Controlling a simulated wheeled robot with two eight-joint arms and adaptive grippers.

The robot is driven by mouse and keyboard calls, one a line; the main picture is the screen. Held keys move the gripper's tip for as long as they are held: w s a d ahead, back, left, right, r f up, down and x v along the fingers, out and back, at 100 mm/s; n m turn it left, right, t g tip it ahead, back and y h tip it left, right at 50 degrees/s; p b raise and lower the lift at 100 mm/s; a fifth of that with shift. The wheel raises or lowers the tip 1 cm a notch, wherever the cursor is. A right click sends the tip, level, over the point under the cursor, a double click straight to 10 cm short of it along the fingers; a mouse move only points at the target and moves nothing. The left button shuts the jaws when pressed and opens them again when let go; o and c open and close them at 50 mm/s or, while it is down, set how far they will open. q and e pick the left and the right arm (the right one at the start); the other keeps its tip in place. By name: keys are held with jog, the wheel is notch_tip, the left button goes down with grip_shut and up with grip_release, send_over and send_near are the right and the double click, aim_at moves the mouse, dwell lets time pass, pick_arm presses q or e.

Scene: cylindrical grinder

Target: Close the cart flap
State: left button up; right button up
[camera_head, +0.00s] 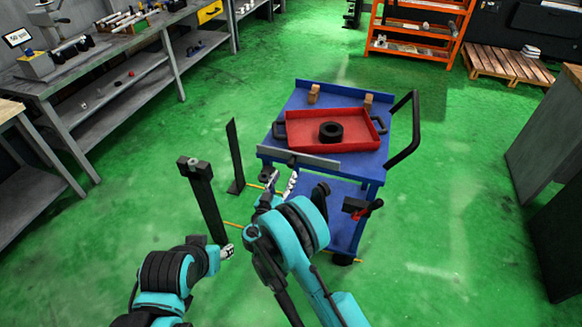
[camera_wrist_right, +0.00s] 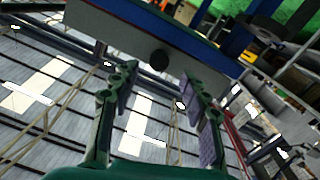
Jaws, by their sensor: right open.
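The blue cart (camera_head: 313,95) stands right of the middle in the head view. Its grey flap (camera_head: 315,161) runs along the near edge of the top. In the right wrist view the flap (camera_wrist_right: 115,33) crosses the top of the picture, with a round black knob (camera_wrist_right: 158,60) on it. My right gripper (camera_head: 280,182) is at the flap's near side, toward its left half. In the wrist view its two fingers (camera_wrist_right: 157,92) are apart and empty, just short of the knob. My left gripper (camera_head: 227,252) is low and away from the cart; its fingers are too small to judge.
A red tray (camera_head: 350,117) with a black ring (camera_head: 331,132) and two wooden blocks (camera_head: 314,94) are on the cart. Dark posts (camera_head: 205,200) stand left of the cart. A workbench (camera_head: 75,75) is at left, grey cabinets at right.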

aim_at(290, 167)
jog(key=b+x, duration=0.1)
jog(key=x, duration=0.6)
jog(key=shift+b, duration=0.4)
